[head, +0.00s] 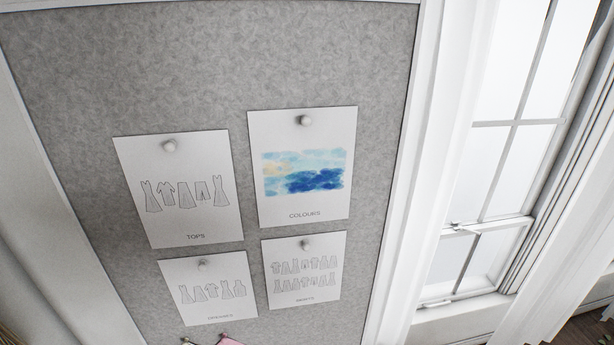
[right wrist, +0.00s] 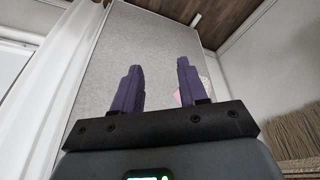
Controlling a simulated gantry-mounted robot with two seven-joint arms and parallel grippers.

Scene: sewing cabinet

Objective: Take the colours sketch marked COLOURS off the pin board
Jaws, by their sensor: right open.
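The colours sketch (head: 302,199) is a white sheet with a blue and yellow watercolour patch, marked COLOURS. It hangs flat on the grey pin board (head: 200,60) at the upper right of a group of sheets, held by a round white pin (head: 304,120) at its top. My right gripper (right wrist: 158,82) is open and empty in the right wrist view, its two purple fingers apart and pointing toward the board (right wrist: 155,50). I cannot make out the colours sketch in the right wrist view. Neither gripper shows in the head view.
The TOPS sheet (head: 182,222) hangs left of the sketch. The DRESSES sheet (head: 212,307) and another sheet (head: 302,290) hang below, each pinned. Small pink and green items (head: 228,341) show at the bottom edge. A white curtain (head: 435,150) and a window (head: 500,150) are at the right.

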